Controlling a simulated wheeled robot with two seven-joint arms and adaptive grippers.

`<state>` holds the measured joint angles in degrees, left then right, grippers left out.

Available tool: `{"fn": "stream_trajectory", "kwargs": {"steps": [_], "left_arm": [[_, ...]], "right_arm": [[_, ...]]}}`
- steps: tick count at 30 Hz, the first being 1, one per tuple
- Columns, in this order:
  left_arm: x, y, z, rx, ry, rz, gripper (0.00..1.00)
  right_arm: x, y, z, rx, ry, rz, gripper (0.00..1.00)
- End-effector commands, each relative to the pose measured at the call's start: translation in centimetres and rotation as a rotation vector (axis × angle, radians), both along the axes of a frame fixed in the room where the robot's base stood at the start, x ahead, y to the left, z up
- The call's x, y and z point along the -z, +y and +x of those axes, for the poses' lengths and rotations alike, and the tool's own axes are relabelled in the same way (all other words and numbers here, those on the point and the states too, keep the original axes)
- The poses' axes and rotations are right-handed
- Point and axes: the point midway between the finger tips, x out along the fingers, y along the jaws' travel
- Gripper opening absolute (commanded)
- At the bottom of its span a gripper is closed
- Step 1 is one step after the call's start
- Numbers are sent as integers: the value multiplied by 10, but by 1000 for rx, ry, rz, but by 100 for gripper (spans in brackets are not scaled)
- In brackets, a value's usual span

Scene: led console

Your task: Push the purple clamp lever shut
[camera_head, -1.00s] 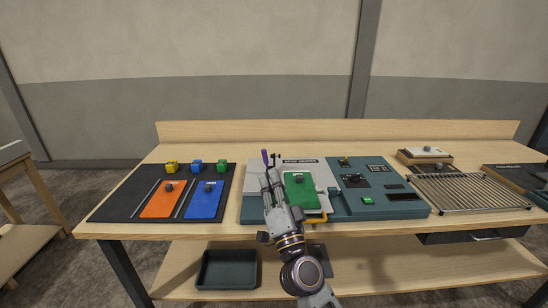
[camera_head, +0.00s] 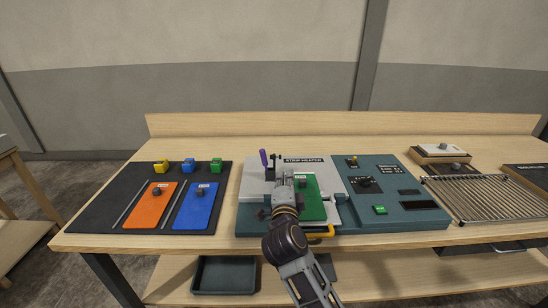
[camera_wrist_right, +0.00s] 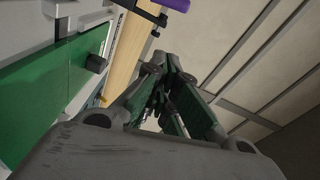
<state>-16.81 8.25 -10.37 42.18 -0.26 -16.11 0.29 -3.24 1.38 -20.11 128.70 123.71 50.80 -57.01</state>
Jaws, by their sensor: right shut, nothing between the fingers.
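The purple clamp lever (camera_head: 264,158) stands upright, tilted slightly left, at the back left of the strip heater (camera_head: 259,189) in the head view. In the right wrist view, part of the purple lever (camera_wrist_right: 175,4) shows at the top edge, beyond the fingers. My right gripper (camera_head: 283,180) is shut and empty, in front of the lever and slightly right of it, beside the green plate (camera_head: 312,204). In the right wrist view, its fingers (camera_wrist_right: 157,82) come together, apart from the lever in the picture. My left gripper is out of view.
A teal control panel (camera_head: 404,219) with knobs and a green button adjoins the heater on the right. A wire rack (camera_head: 475,198) stands farther right. A dark mat (camera_head: 100,205) with orange and blue plates lies left. Bare table lies behind the heater.

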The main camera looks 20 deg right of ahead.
Motion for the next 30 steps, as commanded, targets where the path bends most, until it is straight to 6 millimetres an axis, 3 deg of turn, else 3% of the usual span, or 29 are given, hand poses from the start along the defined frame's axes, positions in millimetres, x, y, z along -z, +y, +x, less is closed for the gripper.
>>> {"fn": "stream_trajectory", "kwargs": {"steps": [17, 30], "left_arm": [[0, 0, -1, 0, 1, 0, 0], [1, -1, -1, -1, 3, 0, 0]], "right_arm": [[1, -1, 5, 1, 3, 1, 0], [-1, -15, 41, 1, 1, 0, 0]]}}
